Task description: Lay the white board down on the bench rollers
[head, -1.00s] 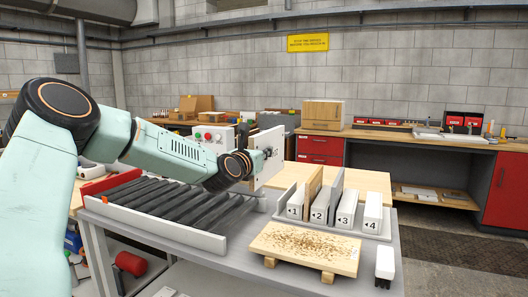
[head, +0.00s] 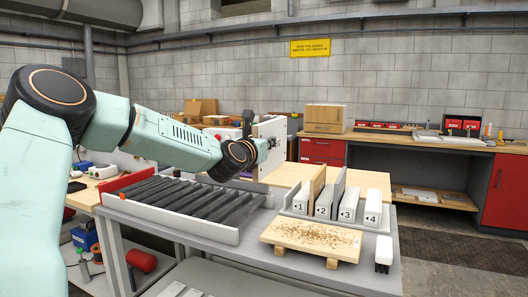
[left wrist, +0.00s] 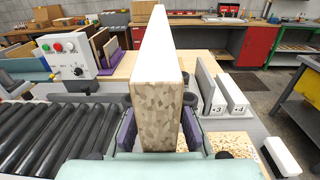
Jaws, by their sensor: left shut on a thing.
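The white board (head: 270,137) is upright on edge in my left gripper (head: 258,151), held above the bench beyond the rollers. In the left wrist view the board (left wrist: 156,112) shows a narrow white top and a speckled chipboard end. The purple fingers of my left gripper (left wrist: 157,132) are shut on its two sides. The bench rollers (head: 190,194) are dark bars in a pale frame, below and left of the board. The rollers (left wrist: 50,130) are also left of the board in the left wrist view. My right gripper is out of view.
A numbered rack (head: 338,213) holding upright boards stands right of the rollers. A speckled wooden stand (head: 310,238) and a black-and-white brush (head: 384,252) are near the front edge. A control box (left wrist: 72,58) with buttons stands behind the rollers.

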